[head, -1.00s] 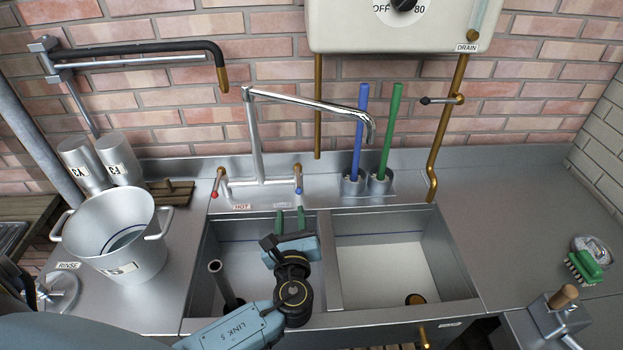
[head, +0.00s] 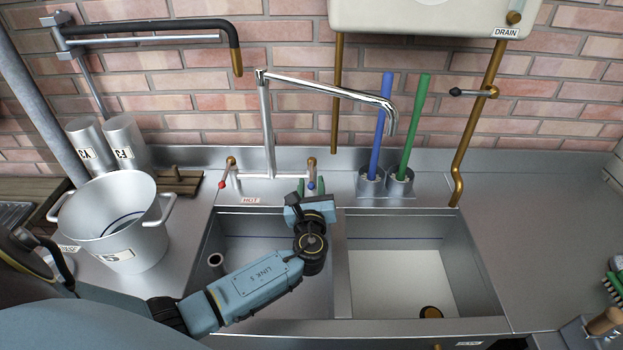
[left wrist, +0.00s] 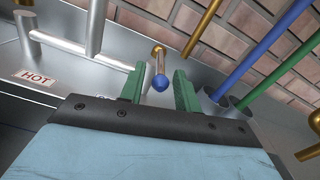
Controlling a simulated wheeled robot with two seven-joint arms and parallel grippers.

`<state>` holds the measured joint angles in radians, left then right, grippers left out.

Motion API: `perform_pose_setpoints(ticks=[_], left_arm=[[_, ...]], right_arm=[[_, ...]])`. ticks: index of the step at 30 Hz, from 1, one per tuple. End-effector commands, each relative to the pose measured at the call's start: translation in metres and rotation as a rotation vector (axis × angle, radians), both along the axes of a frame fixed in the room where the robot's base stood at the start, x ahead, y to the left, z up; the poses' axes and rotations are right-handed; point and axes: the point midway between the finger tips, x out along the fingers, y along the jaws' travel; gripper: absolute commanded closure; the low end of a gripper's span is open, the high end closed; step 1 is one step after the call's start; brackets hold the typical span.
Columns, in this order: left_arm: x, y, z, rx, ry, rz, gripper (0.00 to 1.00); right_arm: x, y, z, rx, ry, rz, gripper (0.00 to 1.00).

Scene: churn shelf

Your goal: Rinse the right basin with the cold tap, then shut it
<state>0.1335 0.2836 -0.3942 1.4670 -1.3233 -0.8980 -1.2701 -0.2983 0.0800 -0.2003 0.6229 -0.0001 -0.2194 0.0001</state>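The cold tap (left wrist: 159,80) has a brass top and a lever with a blue knob; in the head view its brass top (head: 311,163) shows just beyond my left gripper. My left gripper (head: 312,187) is open, its green fingers (left wrist: 160,93) apart with the blue knob seen between them; I cannot tell whether they touch it. The right basin (head: 400,290) is empty, with a brown round drain piece (head: 431,312) on its floor. The chrome spout (head: 330,87) points over the right basin's back edge, and no water shows. My right gripper is not in view.
The hot tap (head: 226,172) with a red knob stands left of the spout. A blue handle (head: 381,125) and a green handle (head: 414,125) stand in holders behind the right basin. A large pot (head: 120,220) stands at left. The right counter (head: 530,230) is mostly clear.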

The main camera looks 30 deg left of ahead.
Motion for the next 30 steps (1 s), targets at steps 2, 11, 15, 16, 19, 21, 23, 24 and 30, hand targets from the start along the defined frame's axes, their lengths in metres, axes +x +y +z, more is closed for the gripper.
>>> perform_pose_setpoints(ticks=[2, 11, 15, 16, 19, 21, 23, 24, 30], left_arm=[[0.011, 0.007, 0.0, 0.002, -0.001, 0.001, 0.68], [0.026, 0.016, 0.0, -0.002, -0.001, 0.001, 0.68], [0.026, 0.016, 0.0, -0.001, 0.0, 0.001, 0.68], [0.026, 0.016, 0.0, -0.001, 0.0, 0.001, 0.68], [0.026, 0.016, 0.0, -0.001, 0.0, 0.001, 0.75], [0.026, 0.016, 0.0, -0.001, 0.0, 0.001, 0.85], [0.026, 0.016, 0.0, -0.001, 0.0, 0.001, 0.92], [0.026, 0.016, 0.0, -0.001, 0.0, 0.001, 0.98], [0.026, 0.016, 0.0, -0.001, 0.0, 0.001, 1.0]], right_arm=[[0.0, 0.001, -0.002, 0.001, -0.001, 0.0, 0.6], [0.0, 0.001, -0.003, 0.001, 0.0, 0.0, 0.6], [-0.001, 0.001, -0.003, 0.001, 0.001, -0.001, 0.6], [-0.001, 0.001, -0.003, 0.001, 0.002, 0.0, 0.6], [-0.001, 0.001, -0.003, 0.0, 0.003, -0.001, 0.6], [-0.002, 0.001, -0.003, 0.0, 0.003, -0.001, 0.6], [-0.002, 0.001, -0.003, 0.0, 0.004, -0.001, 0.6], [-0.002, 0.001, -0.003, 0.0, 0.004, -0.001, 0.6], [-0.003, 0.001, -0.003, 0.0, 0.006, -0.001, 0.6]])
